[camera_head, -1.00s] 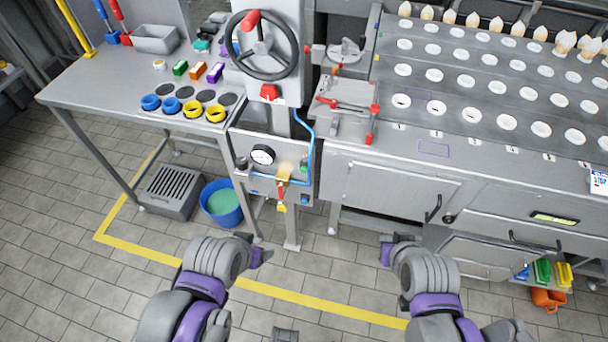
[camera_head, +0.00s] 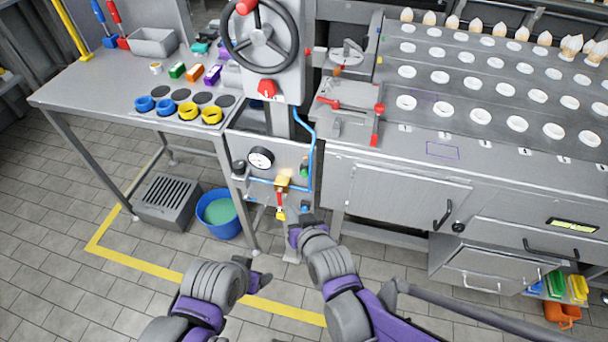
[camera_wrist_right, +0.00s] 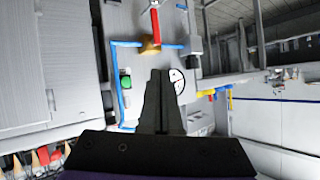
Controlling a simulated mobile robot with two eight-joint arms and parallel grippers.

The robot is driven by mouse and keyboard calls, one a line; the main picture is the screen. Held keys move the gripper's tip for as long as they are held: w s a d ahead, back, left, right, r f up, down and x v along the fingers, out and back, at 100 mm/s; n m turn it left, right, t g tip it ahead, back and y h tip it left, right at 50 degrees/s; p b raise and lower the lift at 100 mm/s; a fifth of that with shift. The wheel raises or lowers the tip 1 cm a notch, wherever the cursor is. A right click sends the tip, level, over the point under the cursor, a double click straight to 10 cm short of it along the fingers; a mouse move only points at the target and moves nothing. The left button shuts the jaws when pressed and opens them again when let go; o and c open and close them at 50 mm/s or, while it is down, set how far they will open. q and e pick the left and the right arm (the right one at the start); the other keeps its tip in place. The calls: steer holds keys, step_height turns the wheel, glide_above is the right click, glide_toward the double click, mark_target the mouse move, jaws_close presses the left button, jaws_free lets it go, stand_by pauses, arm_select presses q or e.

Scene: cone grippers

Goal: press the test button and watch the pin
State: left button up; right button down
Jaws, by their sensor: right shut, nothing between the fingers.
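The grey control panel (camera_head: 262,186) on the press stand carries a round white gauge (camera_head: 260,158), a green button (camera_head: 304,168) and a brass valve with a red handle (camera_head: 280,198). Which control is the test button, and which part is the pin, I cannot tell. My right gripper (camera_head: 298,228) is in front of the panel's lower right, apart from it. In the right wrist view its fingers (camera_wrist_right: 161,76) are shut and empty, in front of the panel, with the gauge (camera_wrist_right: 177,82) and green button (camera_wrist_right: 126,82) on either side. My left gripper (camera_head: 263,280) hangs low, over the floor.
A handwheel (camera_head: 262,40) stands above the panel. A blue bucket (camera_head: 218,213) and a grated box (camera_head: 168,200) are on the floor to the left. A bench with colored rings (camera_head: 188,110) is at left. A long machine with cabinet doors (camera_head: 400,197) fills the right.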

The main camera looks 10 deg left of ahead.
steer(key=w+b, duration=0.1)
steer(key=w, duration=0.7)
steer(key=shift+w+d, duration=0.15)
steer(key=shift+w, duration=0.2)
steer(key=shift+w, duration=0.1)
stand_by(1.7)
steer(key=shift+w+b, duration=0.3)
steer(key=shift+w, duration=0.05)
steer(key=shift+w, duration=0.5)
stand_by(0.6)
steer(key=shift+s, duration=0.1)
stand_by(1.0)
steer(key=shift+s, duration=0.85)
steer(key=shift+s+p, duration=0.35)
steer(key=shift+s, duration=2.15)
